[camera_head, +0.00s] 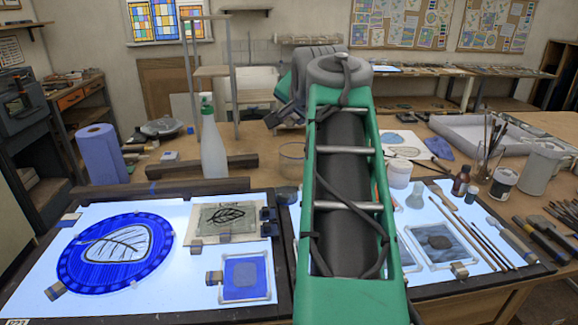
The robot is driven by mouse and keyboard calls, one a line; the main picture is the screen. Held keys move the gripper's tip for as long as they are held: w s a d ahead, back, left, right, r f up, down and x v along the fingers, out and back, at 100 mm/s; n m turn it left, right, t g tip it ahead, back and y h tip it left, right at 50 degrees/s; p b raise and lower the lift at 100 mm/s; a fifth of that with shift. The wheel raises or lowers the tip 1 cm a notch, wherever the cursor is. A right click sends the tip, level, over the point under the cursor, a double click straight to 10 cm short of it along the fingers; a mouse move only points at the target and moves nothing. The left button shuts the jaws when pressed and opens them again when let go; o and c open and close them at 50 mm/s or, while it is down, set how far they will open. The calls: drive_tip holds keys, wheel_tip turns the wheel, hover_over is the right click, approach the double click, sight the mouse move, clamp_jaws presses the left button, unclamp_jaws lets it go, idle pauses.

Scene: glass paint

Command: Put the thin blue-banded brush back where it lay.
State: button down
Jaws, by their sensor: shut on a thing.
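My green arm fills the middle of the view, and my gripper is not visible past it. I cannot make out a thin blue-banded brush in any grip. Thin brushes (484,243) lie slanted on the right light panel (415,283), beside a broader tool with a pale handle (508,236). Their bands are too small to tell apart. More brushes stand upright in a glass jar (488,163) behind the panel.
The left light panel (30,292) holds a blue leaf disc (115,252) and small framed pieces. A spray bottle (213,150) and blue paper roll (103,154) stand behind it. Small bottles (461,180), a white mug (541,168) and dark-handled tools (550,238) crowd the right.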

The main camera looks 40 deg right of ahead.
drive_tip(key=f+n+b, duration=0.1)
drive_tip(key=b, duration=0.2)
drive_tip(key=shift+n, duration=0.4)
drive_tip(key=n+t+h+b, duration=0.1)
drive_tip(key=n+b, duration=0.2)
drive_tip(key=b, duration=0.1)
drive_tip(key=shift+n, duration=0.4)
drive_tip(key=shift+r+n+b, duration=0.15)
drive_tip(key=shift+n+b, duration=0.65)
drive_tip(key=shift+b, duration=0.05)
drive_tip(key=shift+r+n+t, duration=0.15)
drive_tip(key=shift+n+t, duration=0.15)
drive_tip(key=shift+n, duration=0.1)
drive_tip(key=shift+r, duration=0.3)
